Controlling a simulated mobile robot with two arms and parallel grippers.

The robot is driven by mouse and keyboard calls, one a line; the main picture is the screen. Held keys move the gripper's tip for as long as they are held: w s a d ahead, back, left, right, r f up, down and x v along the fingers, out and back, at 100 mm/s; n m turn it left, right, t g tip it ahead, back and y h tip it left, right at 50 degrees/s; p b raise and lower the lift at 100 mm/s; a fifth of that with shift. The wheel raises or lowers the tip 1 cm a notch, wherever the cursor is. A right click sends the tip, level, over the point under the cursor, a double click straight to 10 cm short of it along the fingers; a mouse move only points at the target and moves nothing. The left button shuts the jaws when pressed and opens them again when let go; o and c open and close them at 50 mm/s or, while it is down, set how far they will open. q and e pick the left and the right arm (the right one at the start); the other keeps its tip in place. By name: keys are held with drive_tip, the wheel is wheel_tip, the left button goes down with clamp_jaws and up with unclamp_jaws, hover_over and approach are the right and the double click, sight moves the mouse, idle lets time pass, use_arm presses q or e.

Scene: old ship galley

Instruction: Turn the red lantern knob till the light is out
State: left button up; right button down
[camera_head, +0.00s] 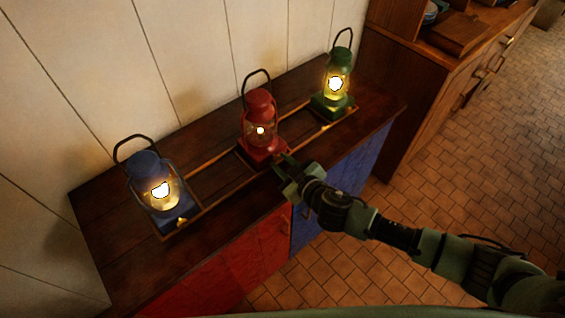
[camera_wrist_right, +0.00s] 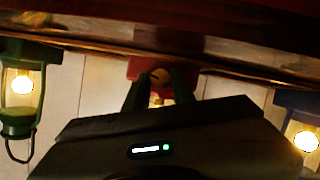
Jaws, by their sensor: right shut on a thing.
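The red lantern (camera_head: 262,103) stands in the middle of a row of three on a dark wooden counter. Its light is on, but its bright spot is smaller than those of the other two lanterns. My right gripper (camera_head: 283,170) is at the front of the lantern's base. In the right wrist view, upside down, its fingers are shut on the round brass knob (camera_wrist_right: 158,77) of the red base. The fingers partly hide the lantern there. My left gripper is not in view.
The lit blue lantern (camera_head: 151,170) stands at left and the lit green lantern (camera_head: 335,86) at right, both apart from my gripper. A low wooden rail (camera_head: 215,195) runs along the lantern bases. Red and blue cabinet doors are below; a wooden cabinet (camera_head: 425,85) stands at right.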

drive_tip(key=shift+s+a+f+n+t+h+b, duration=0.1)
drive_tip(key=shift+n+t+h+b, duration=0.35)
drive_tip(key=shift+n, duration=0.3)
drive_tip(key=shift+a+n+t+h+b, duration=0.1)
drive_tip(key=shift+n+t+h+b, duration=0.2)
drive_tip(key=shift+n+b, duration=0.35)
drive_tip(key=c, duration=1.2)
unclamp_jaws()
drive_tip(key=shift+o, duration=0.2)
drive_tip(key=v, duration=0.7)
drive_tip(key=shift+s+d+b, duration=0.2)
drive_tip(key=shift+s+b, duration=0.15)
drive_tip(key=shift+b, duration=0.05)
